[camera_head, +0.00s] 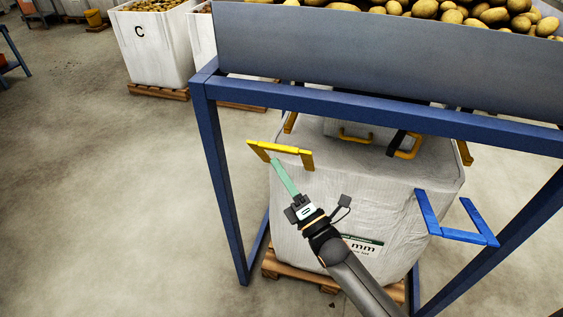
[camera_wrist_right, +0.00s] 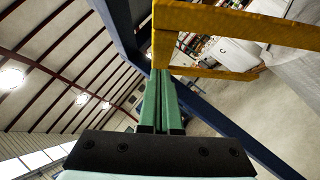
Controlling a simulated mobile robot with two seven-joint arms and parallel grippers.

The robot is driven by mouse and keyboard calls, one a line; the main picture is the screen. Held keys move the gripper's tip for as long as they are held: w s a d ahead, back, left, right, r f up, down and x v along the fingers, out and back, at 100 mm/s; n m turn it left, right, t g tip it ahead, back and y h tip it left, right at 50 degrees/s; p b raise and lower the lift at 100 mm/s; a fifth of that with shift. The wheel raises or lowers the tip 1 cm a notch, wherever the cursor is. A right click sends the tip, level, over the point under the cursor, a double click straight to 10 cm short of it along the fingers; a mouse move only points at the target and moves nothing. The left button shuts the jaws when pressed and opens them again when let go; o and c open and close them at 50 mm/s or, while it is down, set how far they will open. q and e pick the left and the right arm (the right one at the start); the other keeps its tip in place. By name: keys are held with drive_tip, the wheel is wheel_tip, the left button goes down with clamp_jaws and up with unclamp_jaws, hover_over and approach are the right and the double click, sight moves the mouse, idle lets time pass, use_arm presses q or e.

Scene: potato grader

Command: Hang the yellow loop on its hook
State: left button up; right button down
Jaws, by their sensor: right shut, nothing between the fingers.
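A stiff yellow loop (camera_head: 285,149) stands out at the front left corner of a white bulk bag (camera_head: 330,200). In the right wrist view, the yellow loop (camera_wrist_right: 235,22) spans the top, close beyond the fingertips. My right gripper (camera_head: 274,163) has green fingers that are shut together with nothing between them. Its tips are just below the loop's left part; I cannot tell if they touch. The right fingers also show in the wrist view (camera_wrist_right: 161,75). I cannot make out which part is the loop's hook. My left gripper is not in view.
A blue frame (camera_head: 215,170) carries a grey hopper (camera_head: 380,55) of potatoes above the bag. A blue loop (camera_head: 455,236) stands out at the bag's right. The bag stands on a pallet (camera_head: 285,272). Floor at left is clear.

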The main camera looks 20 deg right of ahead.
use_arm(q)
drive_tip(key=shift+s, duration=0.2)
use_arm(e)
drive_tip(key=shift+w+d+r, duration=0.3)
drive_tip(key=shift+w, duration=0.1)
drive_tip(key=shift+r, duration=0.1)
